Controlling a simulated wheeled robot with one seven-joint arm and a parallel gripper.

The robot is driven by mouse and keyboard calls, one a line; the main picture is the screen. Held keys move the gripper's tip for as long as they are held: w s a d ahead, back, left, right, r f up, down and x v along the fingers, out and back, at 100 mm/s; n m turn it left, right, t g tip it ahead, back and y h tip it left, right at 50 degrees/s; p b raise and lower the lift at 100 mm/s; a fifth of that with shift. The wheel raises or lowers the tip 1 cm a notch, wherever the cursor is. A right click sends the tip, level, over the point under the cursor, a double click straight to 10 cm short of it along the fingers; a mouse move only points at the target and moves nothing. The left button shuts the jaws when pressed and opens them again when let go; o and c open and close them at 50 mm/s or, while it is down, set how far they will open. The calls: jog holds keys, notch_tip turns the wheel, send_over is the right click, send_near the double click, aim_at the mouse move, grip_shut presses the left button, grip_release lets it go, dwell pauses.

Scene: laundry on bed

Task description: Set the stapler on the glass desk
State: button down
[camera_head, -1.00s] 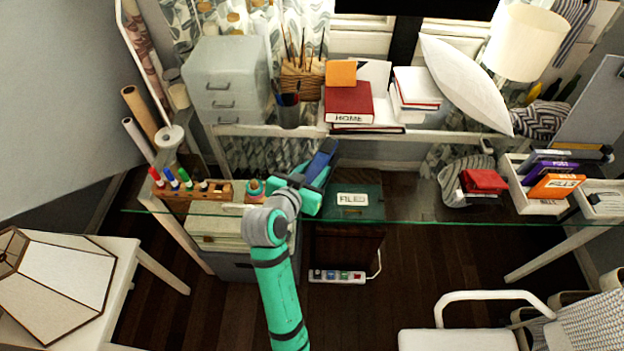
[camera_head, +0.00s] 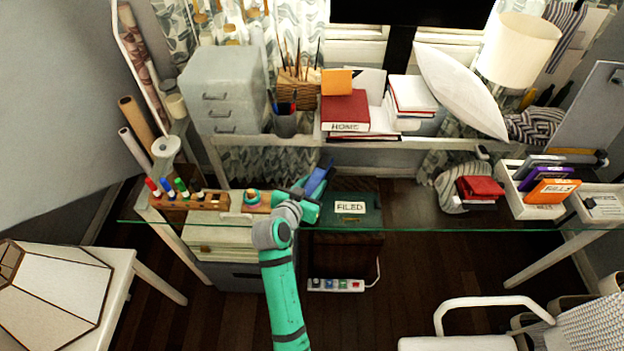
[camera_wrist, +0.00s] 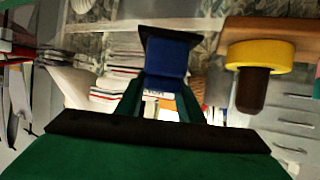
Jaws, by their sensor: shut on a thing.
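The blue stapler (camera_head: 318,181) is held by my gripper (camera_head: 309,194), which is shut on it over the glass desk (camera_head: 450,229). In the wrist view the stapler (camera_wrist: 166,58) shows as a blue block with a dark end, between the green fingers of my gripper (camera_wrist: 162,98). In the head view it is tilted and lies left of the green FILED box's label. Whether its underside touches the glass is hidden. The desk is a clear sheet with a green front edge.
The green FILED box (camera_head: 350,208) is close on the right. Red books (camera_head: 480,188) and a white tray (camera_head: 515,200) lie farther right. Clear glass lies between box and books.

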dwell(0.4)
jog(key=c, duration=1.2)
grip_release()
jog(key=shift+f, duration=0.15)
